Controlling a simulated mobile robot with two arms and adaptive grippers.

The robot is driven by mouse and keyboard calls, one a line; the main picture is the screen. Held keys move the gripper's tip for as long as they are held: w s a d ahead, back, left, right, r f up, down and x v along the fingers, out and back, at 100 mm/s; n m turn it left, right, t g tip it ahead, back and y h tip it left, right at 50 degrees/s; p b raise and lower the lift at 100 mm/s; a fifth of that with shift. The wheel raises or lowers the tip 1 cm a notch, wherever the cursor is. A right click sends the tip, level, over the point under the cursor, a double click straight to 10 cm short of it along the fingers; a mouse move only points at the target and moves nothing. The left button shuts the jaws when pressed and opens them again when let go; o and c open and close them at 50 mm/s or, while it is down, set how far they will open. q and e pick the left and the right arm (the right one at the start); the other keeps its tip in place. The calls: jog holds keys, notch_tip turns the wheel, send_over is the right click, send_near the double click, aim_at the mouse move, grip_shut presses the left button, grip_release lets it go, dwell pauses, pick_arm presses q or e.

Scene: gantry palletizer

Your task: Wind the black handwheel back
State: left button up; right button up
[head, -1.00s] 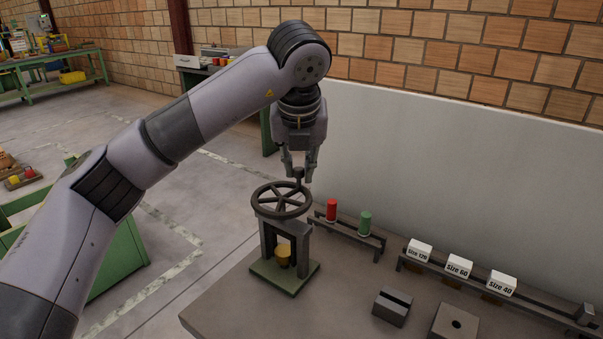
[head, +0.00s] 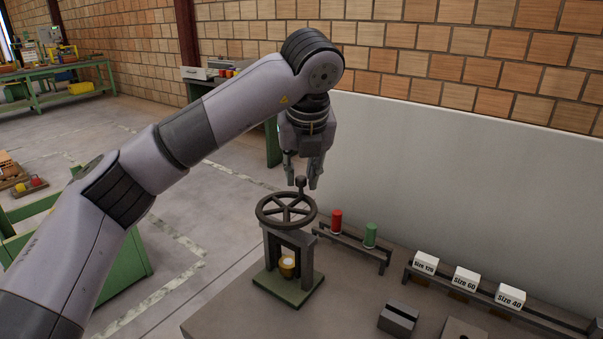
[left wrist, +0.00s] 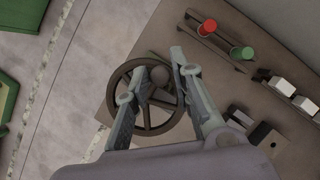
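The black handwheel (head: 262,213) lies flat on top of a small press stand on a green base plate (head: 290,291). Its upright knob (head: 301,183) is at the wheel's far side. My left gripper (head: 302,186) points down over the knob, fingers apart on either side of its top and not closed on it. In the left wrist view the spread fingers (left wrist: 160,62) frame the knob (left wrist: 160,76), with the wheel rim (left wrist: 147,129) below. A brass cup (head: 288,269) with a pale top sits inside the stand. My right gripper is not in view.
A red cylinder (head: 336,220) and a green cylinder (head: 370,234) stand on a rail right of the wheel. White size-marked blocks (head: 465,279) sit on another rail. A dark slotted block (head: 398,318) is at the front. A pale panel (head: 450,170) stands behind the table.

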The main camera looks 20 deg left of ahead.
aim_at(306, 210)
pick_arm(q)
jog(key=shift+o, duration=1.3)
jog(key=shift+f, duration=0.1)
jog(key=v, duration=1.2)
